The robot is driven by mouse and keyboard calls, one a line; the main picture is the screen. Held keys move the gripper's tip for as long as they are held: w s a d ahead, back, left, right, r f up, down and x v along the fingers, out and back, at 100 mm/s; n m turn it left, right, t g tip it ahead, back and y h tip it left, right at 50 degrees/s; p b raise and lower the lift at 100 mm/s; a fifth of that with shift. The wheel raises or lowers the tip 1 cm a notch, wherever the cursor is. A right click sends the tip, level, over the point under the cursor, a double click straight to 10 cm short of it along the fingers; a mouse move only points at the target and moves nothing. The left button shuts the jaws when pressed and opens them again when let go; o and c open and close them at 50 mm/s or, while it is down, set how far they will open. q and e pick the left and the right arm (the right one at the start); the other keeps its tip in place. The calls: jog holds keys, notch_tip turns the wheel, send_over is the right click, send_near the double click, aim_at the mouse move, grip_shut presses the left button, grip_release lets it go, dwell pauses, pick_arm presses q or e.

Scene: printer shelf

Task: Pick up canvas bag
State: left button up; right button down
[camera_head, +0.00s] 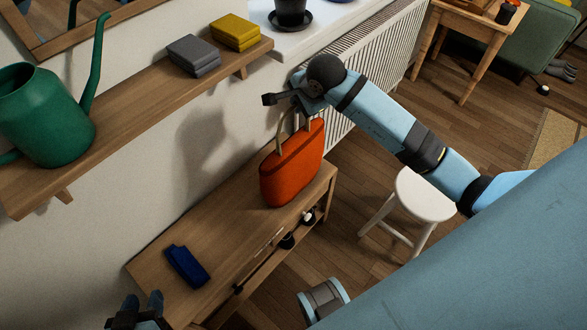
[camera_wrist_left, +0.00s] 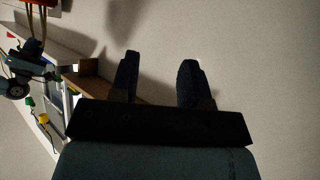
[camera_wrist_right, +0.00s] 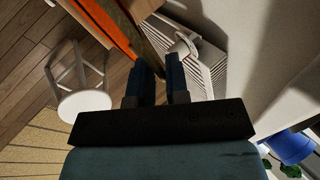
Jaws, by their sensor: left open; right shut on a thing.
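The orange canvas bag (camera_head: 291,166) is upright at the right end of the wooden bench (camera_head: 160,262), its pale handles up. I cannot tell whether its base touches the bench. My right gripper (camera_head: 284,101) is shut on the bag's handles above it. The right wrist view shows the bag (camera_wrist_right: 103,22) at the top, beyond the nearly closed fingers (camera_wrist_right: 160,82). My left gripper (camera_head: 137,312) is open and empty at the bottom left of the head view, near the bench's left end. Its spread fingers (camera_wrist_left: 158,80) show in the left wrist view.
A dark blue folded item (camera_head: 187,266) lies on the bench. A radiator (camera_head: 365,62) and a white stool (camera_head: 424,197) stand to the right.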

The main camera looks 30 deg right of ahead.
jog(key=shift+r, duration=0.1)
notch_tip(320, 180, up, 20)
jog(key=p, duration=0.3)
dwell(0.4)
dwell(1.0)
